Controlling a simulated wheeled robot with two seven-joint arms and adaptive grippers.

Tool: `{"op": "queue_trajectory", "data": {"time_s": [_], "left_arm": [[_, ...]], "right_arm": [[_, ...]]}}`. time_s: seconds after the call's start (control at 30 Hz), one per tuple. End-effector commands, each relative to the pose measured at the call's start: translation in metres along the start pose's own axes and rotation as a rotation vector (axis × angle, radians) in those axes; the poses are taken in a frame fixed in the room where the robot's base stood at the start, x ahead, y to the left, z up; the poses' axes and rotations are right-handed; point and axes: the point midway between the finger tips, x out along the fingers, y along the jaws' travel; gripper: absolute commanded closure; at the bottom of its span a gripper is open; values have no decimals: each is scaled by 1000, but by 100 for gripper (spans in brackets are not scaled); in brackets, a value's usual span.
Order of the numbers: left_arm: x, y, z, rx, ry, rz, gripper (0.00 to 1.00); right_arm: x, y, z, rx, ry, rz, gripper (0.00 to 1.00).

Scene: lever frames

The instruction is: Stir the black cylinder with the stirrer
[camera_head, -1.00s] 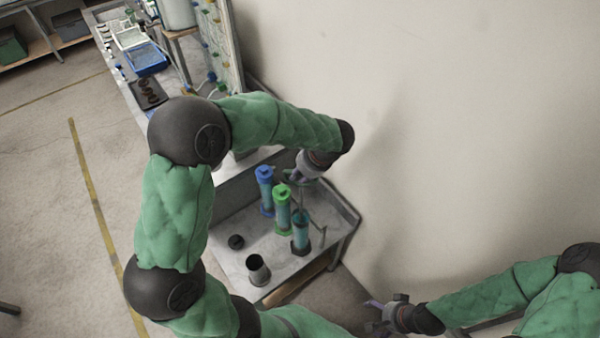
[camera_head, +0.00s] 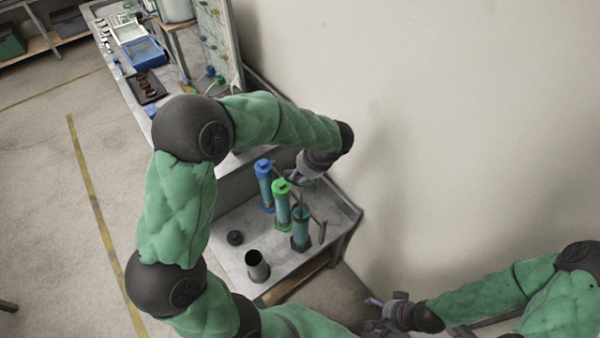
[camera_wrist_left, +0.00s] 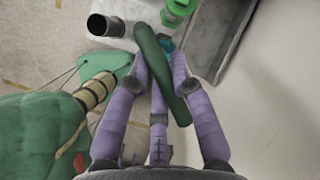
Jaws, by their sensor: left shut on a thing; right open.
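The black cylinder (camera_head: 300,230), teal-bodied with a dark base and no lid on its top, stands upright on the lower grey table. My left gripper (camera_head: 303,176) is above and behind it. In the left wrist view the left gripper (camera_wrist_left: 160,75) is shut on the dark green handle of the stirrer (camera_wrist_left: 152,48), which lies slanted between its purple fingers. A teal part of the black cylinder (camera_wrist_left: 166,42) shows partly hidden behind the handle. Whether the stirrer's lower end is inside the cylinder I cannot tell. My right gripper (camera_head: 375,312) is open and empty at the lower right.
A green-capped cylinder (camera_head: 282,205) and a blue-capped cylinder (camera_head: 265,185) stand in a row beside the black one. A dark cup (camera_head: 257,266) and a black lid (camera_head: 235,238) are at the table's front left. A raised rim edges the table, with a wall behind.

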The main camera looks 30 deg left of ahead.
Motion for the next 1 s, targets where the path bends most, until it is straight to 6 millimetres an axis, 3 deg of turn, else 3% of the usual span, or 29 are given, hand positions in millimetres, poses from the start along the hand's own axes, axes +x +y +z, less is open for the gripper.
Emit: {"op": "queue_trajectory", "data": {"time_s": [0.57,1.0], "left_arm": [[33,7,-14,0,0,1,100],[35,7,-14,0,0,0,100]], "right_arm": [[25,9,-1,0,0,0,11],[26,9,-1,0,0,0,11]]}}
